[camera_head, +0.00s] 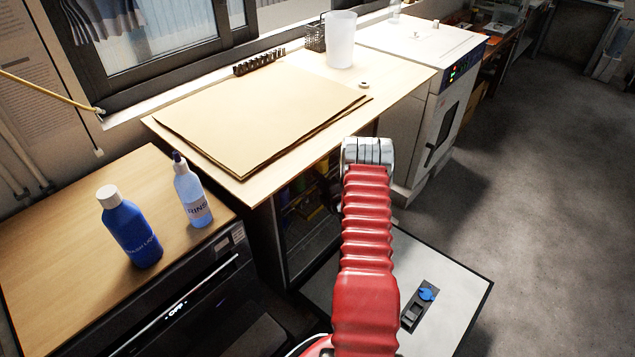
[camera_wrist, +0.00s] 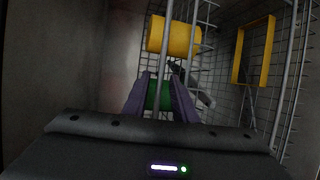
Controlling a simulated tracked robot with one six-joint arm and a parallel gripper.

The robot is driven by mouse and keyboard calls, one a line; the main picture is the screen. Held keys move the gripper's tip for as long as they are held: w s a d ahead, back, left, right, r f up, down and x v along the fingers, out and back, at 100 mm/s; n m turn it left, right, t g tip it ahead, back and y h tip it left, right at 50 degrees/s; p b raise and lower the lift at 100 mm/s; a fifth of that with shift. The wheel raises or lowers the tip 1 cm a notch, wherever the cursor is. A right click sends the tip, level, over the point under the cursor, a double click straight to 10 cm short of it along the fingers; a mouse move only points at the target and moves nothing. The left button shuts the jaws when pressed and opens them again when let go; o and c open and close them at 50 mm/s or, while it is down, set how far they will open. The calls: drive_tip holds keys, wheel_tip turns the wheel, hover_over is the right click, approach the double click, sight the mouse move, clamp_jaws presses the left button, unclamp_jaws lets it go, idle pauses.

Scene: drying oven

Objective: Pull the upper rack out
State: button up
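In the wrist view, wire racks (camera_wrist: 262,95) stand inside a dim chamber, their bars running up the picture. I cannot tell which is the upper one. A yellow cylinder (camera_wrist: 174,35) sits ahead among the bars. My gripper (camera_wrist: 160,94) shows two purple fingers, apart, with a green cylinder (camera_wrist: 159,95) in line between them. Whether the fingers touch it is not clear. In the head view, my red arm hides most of the gripper, which is near the dark open cabinet (camera_head: 306,237) under the worktop.
A white open panel (camera_head: 450,295) with a blue knob (camera_head: 427,294) lies low on the right. A worktop (camera_head: 400,84) overhangs the cabinet. A blue bottle (camera_head: 132,232) and a clear bottle (camera_head: 193,196) stand left. A yellow frame (camera_wrist: 253,50) stands right in the wrist view.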

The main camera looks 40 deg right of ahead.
drive_tip(key=c, duration=0.6)
clamp_jaws()
drive_tip(key=shift+f, duration=0.1)
idle(0.6)
